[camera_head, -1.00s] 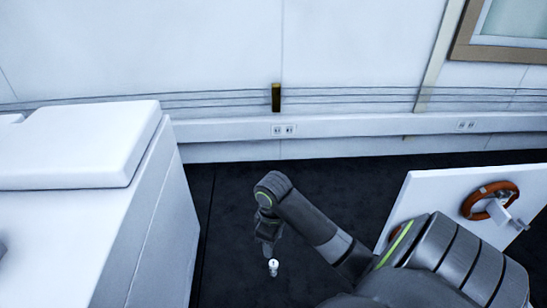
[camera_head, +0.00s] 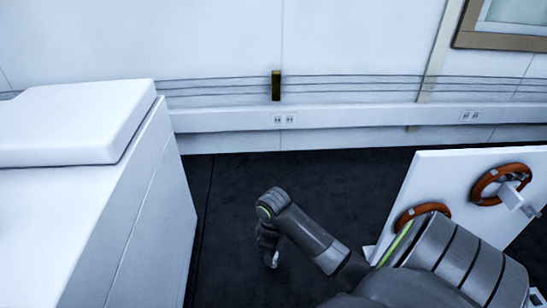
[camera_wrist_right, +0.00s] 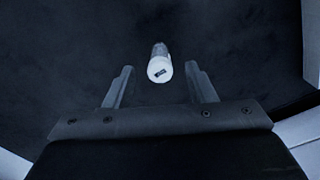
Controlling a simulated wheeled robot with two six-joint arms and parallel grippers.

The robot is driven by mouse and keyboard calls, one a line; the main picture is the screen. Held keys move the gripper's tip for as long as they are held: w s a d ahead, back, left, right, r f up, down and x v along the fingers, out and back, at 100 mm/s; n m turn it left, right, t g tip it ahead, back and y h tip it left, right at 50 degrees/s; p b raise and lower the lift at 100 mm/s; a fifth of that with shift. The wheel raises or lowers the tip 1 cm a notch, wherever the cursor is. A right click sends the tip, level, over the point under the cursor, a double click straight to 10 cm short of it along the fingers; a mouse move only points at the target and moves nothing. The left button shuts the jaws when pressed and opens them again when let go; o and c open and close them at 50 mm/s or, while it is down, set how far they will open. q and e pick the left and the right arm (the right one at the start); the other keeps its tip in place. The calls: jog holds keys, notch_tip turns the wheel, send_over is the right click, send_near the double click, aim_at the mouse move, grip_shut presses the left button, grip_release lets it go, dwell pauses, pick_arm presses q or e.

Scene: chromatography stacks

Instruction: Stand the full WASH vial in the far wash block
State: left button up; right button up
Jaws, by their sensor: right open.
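A small vial with a white round cap (camera_wrist_right: 160,70) and a dark mark on the cap sits between and just beyond the fingertips of my right gripper (camera_head: 268,246) in the right wrist view. Gaps show between the vial and both fingers, and the gripper is open. In the head view the vial (camera_head: 272,261) is a small pale shape at the gripper's lower end, over the dark floor. What holds it up is not visible. Its label is too small to read. No wash block is in view. My left gripper is out of view.
A large white cabinet (camera_head: 130,215) stands on the left. A white panel (camera_head: 440,180) with orange rings (camera_head: 500,184) stands on the right behind my arm. Dark open floor (camera_head: 310,180) lies between them, with a white wall behind.

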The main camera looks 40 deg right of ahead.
jog(key=shift+f, duration=0.45)
jog(key=shift+c, duration=0.2)
jog(key=c, duration=1)
jog(key=shift+r, duration=0.1)
